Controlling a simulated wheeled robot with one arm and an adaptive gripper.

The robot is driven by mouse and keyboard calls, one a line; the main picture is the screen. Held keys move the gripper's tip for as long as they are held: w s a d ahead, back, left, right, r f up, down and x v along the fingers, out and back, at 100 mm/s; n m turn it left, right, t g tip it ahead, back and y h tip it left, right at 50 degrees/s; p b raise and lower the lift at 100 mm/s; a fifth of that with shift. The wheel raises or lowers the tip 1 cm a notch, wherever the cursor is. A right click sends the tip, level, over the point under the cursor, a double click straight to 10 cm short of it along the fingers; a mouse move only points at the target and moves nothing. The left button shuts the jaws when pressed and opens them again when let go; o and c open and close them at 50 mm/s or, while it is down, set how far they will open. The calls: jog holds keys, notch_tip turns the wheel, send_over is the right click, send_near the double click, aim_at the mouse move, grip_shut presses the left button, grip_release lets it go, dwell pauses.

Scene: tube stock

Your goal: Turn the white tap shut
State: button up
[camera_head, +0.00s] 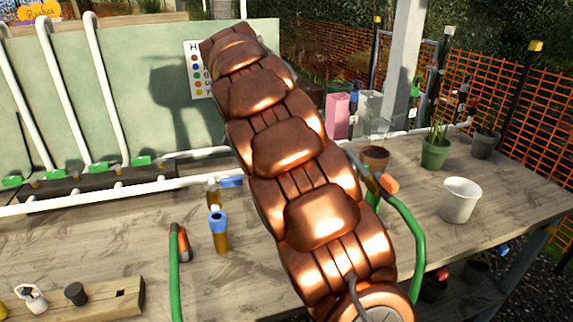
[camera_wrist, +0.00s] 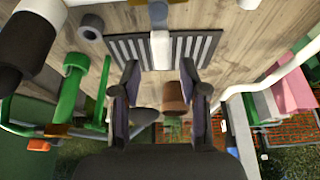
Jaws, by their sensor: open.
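A pale white, lever-like piece (camera_wrist: 160,48) shows in the wrist view, over a dark slotted grate (camera_wrist: 128,50) on the bench. It looks like the white tap's handle, but I cannot confirm this. My gripper (camera_wrist: 159,72) is open, its two dark fingers spread apart below this piece in the picture. Nothing is held between them. The piece's end appears near the gap between the fingertips, and I see no clear contact. In the head view I cannot make out the white tap or the gripper; a large copper-coloured segmented body covers the middle.
White pipes with green levers (camera_head: 103,167) stand at the back left of the bench. A blue-topped bottle (camera_head: 218,233) and green hoses (camera_head: 415,240) flank the copper body. A terracotta pot (camera_head: 375,158), a green pot (camera_head: 434,153) and a white pot (camera_head: 459,200) stand on the right.

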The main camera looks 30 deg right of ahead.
jog(key=shift+v, duration=2.4)
